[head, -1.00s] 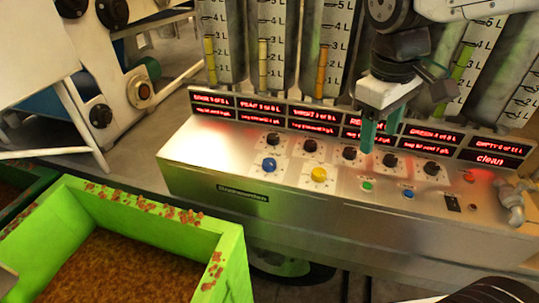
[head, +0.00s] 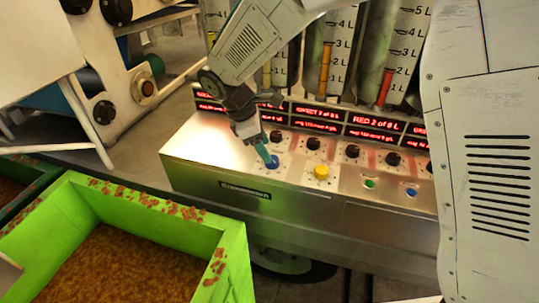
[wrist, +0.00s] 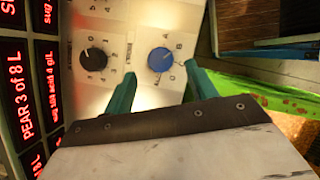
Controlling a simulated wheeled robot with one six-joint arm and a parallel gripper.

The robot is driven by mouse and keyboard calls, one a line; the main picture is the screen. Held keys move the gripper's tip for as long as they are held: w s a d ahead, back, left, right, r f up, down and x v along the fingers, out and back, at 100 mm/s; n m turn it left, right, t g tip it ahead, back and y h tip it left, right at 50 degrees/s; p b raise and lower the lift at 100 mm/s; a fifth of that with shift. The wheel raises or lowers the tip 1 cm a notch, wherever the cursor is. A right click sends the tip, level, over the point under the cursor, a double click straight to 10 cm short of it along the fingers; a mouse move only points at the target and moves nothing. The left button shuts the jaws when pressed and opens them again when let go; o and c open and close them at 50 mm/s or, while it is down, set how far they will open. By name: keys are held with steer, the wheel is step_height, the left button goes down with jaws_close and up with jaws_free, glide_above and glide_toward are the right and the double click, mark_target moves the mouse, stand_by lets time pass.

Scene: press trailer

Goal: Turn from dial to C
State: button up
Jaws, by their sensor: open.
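The blue dial (head: 272,162) is the leftmost lower knob on the metal control panel. A pale mark on the knob appears to point toward the upper right there. My gripper (head: 266,158) is over the blue dial, its teal fingers pointing down. In the wrist view my gripper (wrist: 161,73) is open and empty, one finger on each side of the dial. I cannot tell whether the fingers touch it.
A black dial (wrist: 93,61) with numbers sits beside the blue one. Red displays (head: 375,125) and tall measuring tubes stand behind. A green crate (head: 235,270) is at the front left.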

steer(key=shift+x, duration=2.15)
steer(key=c, duration=1)
steer(key=shift+m, duration=0.3)
steer(key=m+g, duration=0.1)
steer(key=m, duration=0.3)
steer(key=shift+w+g, duration=0.15)
steer(key=shift+g, duration=0.25)
steer(key=shift+m+g+y, duration=0.6)
steer(key=shift+m, duration=1.5)
steer(key=shift+w, duration=0.1)
